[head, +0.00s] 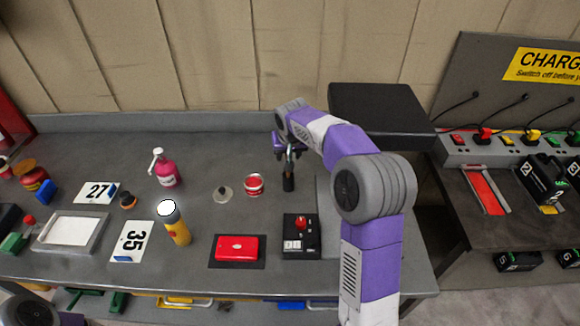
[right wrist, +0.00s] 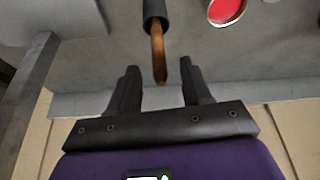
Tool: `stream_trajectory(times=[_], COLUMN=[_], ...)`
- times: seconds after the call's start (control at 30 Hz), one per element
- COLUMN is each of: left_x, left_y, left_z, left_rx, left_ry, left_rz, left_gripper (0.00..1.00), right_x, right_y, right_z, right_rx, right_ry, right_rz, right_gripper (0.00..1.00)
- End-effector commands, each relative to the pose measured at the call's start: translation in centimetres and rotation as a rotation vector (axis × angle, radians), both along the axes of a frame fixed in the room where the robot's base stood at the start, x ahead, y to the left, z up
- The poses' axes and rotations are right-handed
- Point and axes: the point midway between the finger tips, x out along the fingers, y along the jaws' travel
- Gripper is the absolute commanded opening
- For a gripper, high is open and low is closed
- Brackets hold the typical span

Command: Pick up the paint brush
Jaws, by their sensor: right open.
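The paint brush shows in the right wrist view as a brown wooden handle (right wrist: 158,55) coming out of a black cylindrical holder (right wrist: 153,10). In the head view the black holder (head: 289,184) stands upright on the grey bench, and my gripper mostly hides the handle. My right gripper (head: 288,151) is open above the holder. In the right wrist view its two black fingers (right wrist: 159,68) lie to either side of the handle's end, with gaps on both sides. The bristles are hidden. My left gripper is out of view.
A red open tin (head: 254,185) stands left of the holder; it also shows in the right wrist view (right wrist: 226,9). A black box with a red switch (head: 300,238) lies in front. A pink bottle (head: 165,170) and yellow can (head: 177,228) stand farther left.

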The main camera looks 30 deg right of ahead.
Motion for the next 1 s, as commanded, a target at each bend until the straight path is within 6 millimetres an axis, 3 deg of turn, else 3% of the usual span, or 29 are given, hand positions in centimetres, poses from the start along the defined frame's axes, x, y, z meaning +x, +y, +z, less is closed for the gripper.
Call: stream_trajectory(times=[0.33, 0.6, 0.9, 1.0], left_x=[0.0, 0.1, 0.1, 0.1], left_y=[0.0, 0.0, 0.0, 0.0], left_z=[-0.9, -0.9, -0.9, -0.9], left_rx=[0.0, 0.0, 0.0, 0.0], left_ry=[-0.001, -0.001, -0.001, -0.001], left_rz=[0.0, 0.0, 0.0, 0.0], left_gripper=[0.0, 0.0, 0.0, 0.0], right_x=[1.5, 1.7, 1.7, 1.7], right_y=[-0.8, -0.8, -0.8, -0.8], right_z=[-4.3, -4.6, -4.6, -4.6], right_rx=[0.0, 0.001, 0.001, 0.001], right_ry=[0.002, 0.0, 0.0, 0.0], right_rz=[-0.004, -0.004, -0.004, -0.004], right_gripper=[0.49, 0.47, 0.01, 0.0])
